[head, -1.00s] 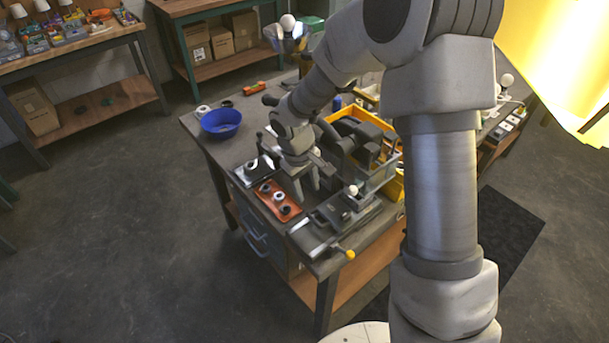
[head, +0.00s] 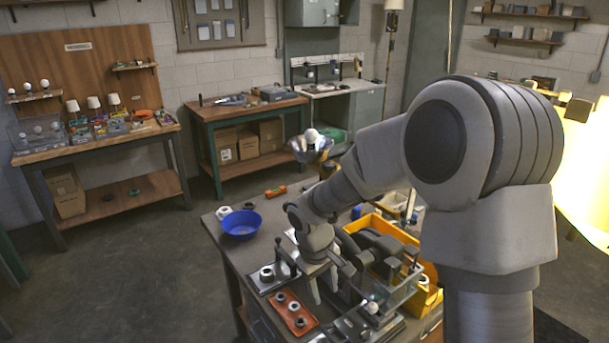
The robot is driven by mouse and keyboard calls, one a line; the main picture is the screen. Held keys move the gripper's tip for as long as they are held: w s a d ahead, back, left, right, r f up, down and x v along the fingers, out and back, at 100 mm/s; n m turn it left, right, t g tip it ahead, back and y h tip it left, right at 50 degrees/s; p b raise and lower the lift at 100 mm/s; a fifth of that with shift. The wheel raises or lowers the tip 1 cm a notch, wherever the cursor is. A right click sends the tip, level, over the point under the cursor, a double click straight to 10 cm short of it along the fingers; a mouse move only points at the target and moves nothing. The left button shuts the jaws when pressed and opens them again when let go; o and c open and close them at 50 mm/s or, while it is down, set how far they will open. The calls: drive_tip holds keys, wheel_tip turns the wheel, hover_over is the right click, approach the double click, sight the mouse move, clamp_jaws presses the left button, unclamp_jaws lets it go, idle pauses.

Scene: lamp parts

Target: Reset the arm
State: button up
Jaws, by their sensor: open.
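My arm reaches from the right side of the head view down over the workbench (head: 228,263). My gripper (head: 326,290) points down, its two pale fingers apart with nothing seen between them. It is just above and beside the orange tray (head: 299,322) of small round parts, close to the grey fixtures at the bench front. A white ring-shaped part (head: 267,275) sits on a dark plate left of the gripper. Whether the fingertips touch anything is hard to tell.
A blue bowl (head: 241,223) is at the bench's far left. A yellow bin (head: 427,262) and a clear-walled box (head: 402,292) stand right of the gripper. A metal reflector with a white bulb (head: 312,137) rises behind. Other benches line the back wall; the floor at left is free.

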drive_tip(key=s+d+r+m+t, duration=0.2)
drive_tip(key=s+d+r+m, duration=0.1)
drive_tip(key=s+r, duration=0.6)
drive_tip(key=s+d+r+m+t+y, duration=0.1)
drive_tip(key=s+d+r, duration=0.4)
drive_tip(key=s+r, duration=0.5)
drive_tip(key=s+m+t, duration=0.1)
drive_tip(key=s+m, duration=0.1)
drive_tip(key=shift+s+d+y, duration=0.15)
drive_tip(key=shift+s+y, duration=0.15)
